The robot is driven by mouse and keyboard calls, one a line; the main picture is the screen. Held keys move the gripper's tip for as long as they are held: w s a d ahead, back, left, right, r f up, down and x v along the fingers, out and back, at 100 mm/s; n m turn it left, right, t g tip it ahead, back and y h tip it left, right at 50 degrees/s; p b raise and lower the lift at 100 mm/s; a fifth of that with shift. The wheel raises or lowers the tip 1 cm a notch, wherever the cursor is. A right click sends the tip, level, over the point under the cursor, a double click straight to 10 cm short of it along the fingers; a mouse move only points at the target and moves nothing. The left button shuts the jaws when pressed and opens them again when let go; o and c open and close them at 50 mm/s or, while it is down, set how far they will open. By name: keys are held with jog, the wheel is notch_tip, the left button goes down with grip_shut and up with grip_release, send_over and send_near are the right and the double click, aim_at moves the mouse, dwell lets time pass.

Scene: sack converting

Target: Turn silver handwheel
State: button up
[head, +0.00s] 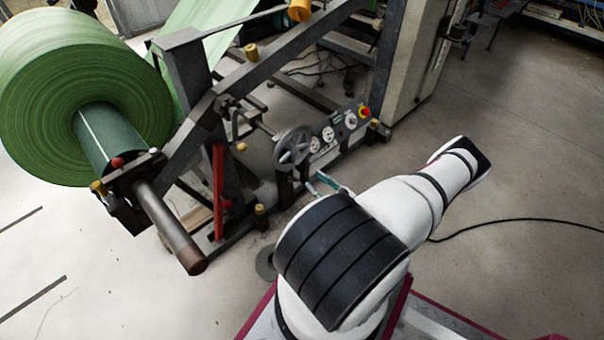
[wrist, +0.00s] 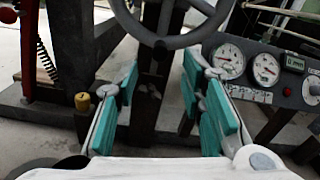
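The silver handwheel (head: 293,148) is a spoked grey wheel mounted on the machine frame, left of a panel of gauges. Its lower rim (wrist: 187,40) and parts of its spokes show at the top of the wrist view; the upper part is cut off there. My gripper (wrist: 160,88) is open, with teal pads on both fingers and nothing between them but the dark upright behind. It is below the wheel rim in that view. In the head view my gripper (head: 328,184) shows small, just below the wheel and partly hidden by my arm. I see no contact with the wheel.
The gauge panel (head: 335,132), with dials and a red-and-yellow button, is close right of the wheel. A red bar (head: 218,190) and a large green roll (head: 70,95) are to the left. A black cable (head: 510,221) lies on the open floor at right.

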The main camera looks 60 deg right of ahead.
aim_at(303, 171)
jog(key=b+x, duration=0.1)
jog(key=x, duration=0.6)
jog(key=shift+w+b, duration=0.2)
jog(key=shift+b, duration=0.2)
grip_shut()
